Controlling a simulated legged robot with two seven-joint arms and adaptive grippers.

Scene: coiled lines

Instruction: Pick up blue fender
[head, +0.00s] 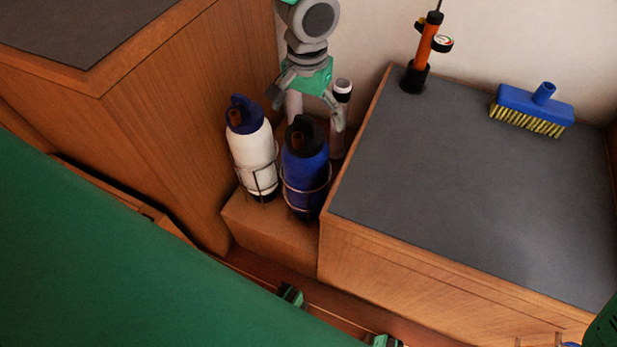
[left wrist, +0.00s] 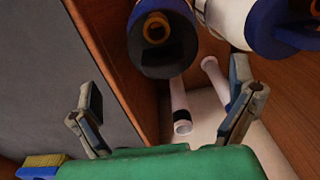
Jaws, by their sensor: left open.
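The blue fender (head: 305,172) has a black top and stands upright in a wire holder on a low wooden ledge. Its dark end with an orange ring (left wrist: 160,55) shows at the top of the left wrist view. A white fender (head: 252,155) with a blue top stands in a wire holder just left of it, and its blue top (left wrist: 285,28) also shows in the left wrist view. My left gripper (head: 308,112) is open and empty. Its spread fingers (left wrist: 166,92) appear beside the blue fender's top, on its far side; contact cannot be told. My right gripper is out of view.
White tubes (head: 342,92) stand behind the fenders, close to my left fingers. A grey-topped wooden locker (head: 460,200) on the right holds an orange pump (head: 424,52) and a blue brush (head: 535,105). A tall wooden cabinet (head: 180,110) bounds the ledge on the left.

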